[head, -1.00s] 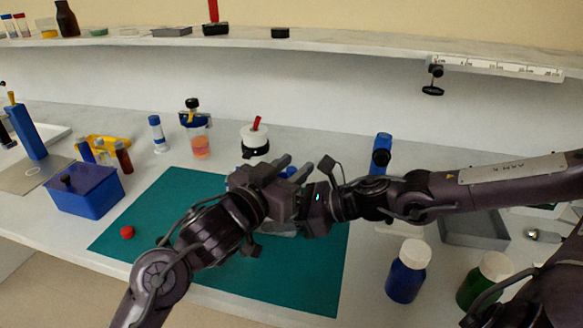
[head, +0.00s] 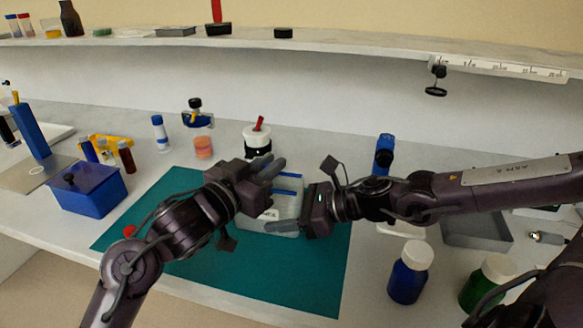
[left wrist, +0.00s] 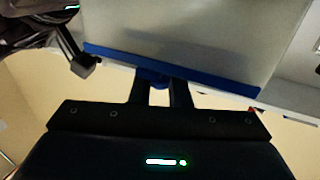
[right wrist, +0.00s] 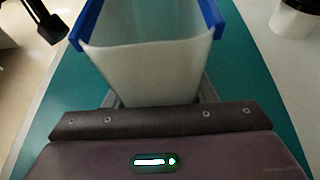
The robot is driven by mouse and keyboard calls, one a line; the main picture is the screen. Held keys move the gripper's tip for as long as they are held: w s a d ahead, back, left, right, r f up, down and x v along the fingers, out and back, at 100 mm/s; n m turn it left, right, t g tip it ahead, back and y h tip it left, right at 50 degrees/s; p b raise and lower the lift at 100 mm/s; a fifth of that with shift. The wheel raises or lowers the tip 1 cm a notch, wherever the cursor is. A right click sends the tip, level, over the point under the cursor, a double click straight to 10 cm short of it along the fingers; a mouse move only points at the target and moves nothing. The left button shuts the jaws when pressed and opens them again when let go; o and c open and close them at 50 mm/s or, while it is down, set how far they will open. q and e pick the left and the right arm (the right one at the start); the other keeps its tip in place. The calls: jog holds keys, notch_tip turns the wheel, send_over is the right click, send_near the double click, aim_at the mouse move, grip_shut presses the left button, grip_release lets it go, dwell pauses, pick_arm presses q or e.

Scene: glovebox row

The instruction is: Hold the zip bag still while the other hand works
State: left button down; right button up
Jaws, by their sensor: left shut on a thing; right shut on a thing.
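The zip bag (head: 287,208) is pale and translucent with blue strips, above the green mat in the head view. My left gripper (head: 273,167) is at its far side, shut on the blue edge. In the left wrist view the fingers (left wrist: 155,88) meet at a small blue piece on the long blue strip (left wrist: 205,84). My right gripper (head: 275,227) is shut on the bag's near right part. The right wrist view shows the pale bag wall (right wrist: 150,70) between the fingers, with blue edges at both sides. The grippers partly hide the bag.
The green mat (head: 300,275) is mostly clear in front. A red cap (head: 130,231) and a blue box (head: 88,192) are at left. Blue (head: 408,272) and green (head: 487,283) bottles stand at right.

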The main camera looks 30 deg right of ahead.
pick_arm(q)
jog(key=w+a, duration=0.4)
jog(key=w, duration=0.1)
jog(key=shift+a, duration=0.4)
jog(key=c, duration=1.5)
grip_release()
jog(key=shift+c, duration=0.2)
jog(key=shift+o, duration=0.4)
jog(key=shift+s, duration=0.1)
pick_arm(e)
jog(key=shift+f, duration=0.1)
pick_arm(q)
jog(key=v, duration=1.2)
